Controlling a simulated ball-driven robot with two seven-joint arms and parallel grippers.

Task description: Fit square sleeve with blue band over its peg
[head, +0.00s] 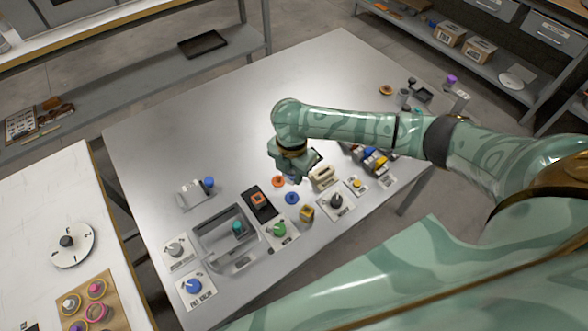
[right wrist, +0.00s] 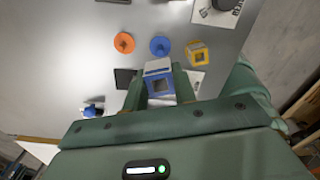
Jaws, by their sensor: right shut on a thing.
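My right gripper (head: 291,173) is above the grey table, shut on the square sleeve with blue band. My left gripper is not in view.
An orange round piece (head: 278,181) and a yellow square piece (head: 307,213) flank the blue one. A black tray (head: 263,208) holds an orange-topped square piece (head: 258,198). A grey open-topped bin (head: 212,227) and several dial plates stand nearby. The table's far left is clear.

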